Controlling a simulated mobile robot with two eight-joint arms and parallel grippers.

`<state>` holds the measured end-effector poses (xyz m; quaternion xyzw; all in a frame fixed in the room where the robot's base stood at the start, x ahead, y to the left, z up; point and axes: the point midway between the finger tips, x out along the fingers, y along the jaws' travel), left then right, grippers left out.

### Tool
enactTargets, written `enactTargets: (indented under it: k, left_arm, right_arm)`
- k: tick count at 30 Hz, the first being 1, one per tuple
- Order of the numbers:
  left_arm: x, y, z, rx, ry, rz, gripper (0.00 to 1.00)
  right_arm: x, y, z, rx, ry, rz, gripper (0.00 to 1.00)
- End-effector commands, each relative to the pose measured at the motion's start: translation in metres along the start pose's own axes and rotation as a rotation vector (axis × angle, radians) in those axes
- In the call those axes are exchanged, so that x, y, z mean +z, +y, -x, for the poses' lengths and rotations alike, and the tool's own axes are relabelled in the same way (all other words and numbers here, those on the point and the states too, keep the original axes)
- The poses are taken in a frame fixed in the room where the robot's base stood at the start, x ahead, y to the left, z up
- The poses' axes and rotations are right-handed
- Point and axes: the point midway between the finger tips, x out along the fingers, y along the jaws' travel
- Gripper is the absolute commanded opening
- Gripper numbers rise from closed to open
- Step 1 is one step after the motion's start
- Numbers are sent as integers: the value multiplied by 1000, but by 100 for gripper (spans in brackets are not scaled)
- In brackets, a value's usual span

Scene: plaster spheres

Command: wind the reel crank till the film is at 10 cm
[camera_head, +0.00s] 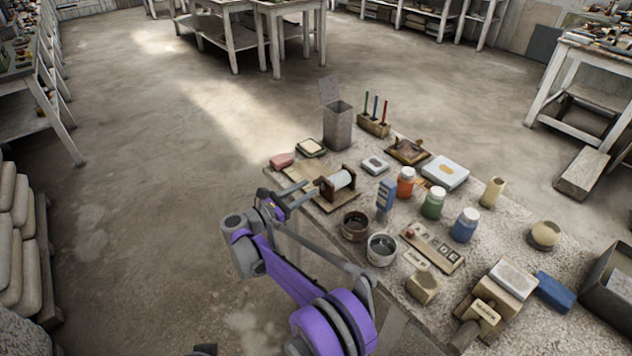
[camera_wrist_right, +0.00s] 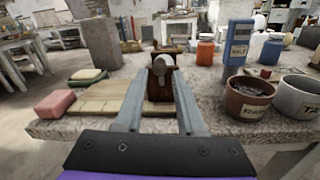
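The reel (camera_head: 342,180), a pale roll between dark wooden cheeks on a light wooden base, stands at the near left edge of the workbench. In the right wrist view its brown end support (camera_wrist_right: 160,84) faces me, with a grey rounded crank part (camera_wrist_right: 162,65) in front. My right gripper (camera_head: 308,186) is beside the reel's left end. In the wrist view its fingers (camera_wrist_right: 161,78) are apart, with the crank part showing between them; contact cannot be told. No film length can be read. My left gripper is not in view.
The workbench (camera_head: 480,262) is crowded. A brown pot (camera_head: 355,226), a grey pot (camera_head: 382,250) and a blue upright block (camera_head: 386,195) stand right of the reel. A pink block (camera_head: 281,161) lies left of it. A tall grey box (camera_head: 337,127) stands behind.

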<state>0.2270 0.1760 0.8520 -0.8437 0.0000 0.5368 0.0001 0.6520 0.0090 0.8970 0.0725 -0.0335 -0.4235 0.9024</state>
Motion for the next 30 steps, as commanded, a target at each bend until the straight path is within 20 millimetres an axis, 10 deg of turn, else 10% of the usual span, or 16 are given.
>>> enactTargets:
  k: [19,26,30]
  left_arm:
    - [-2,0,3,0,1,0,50]
    - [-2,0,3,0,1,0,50]
    - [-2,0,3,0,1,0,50]
  right_arm:
    - [0,1,-44,2,0,1,38]
    - [0,0,-44,2,0,1,0]
    - [0,0,-44,2,0,1,0]
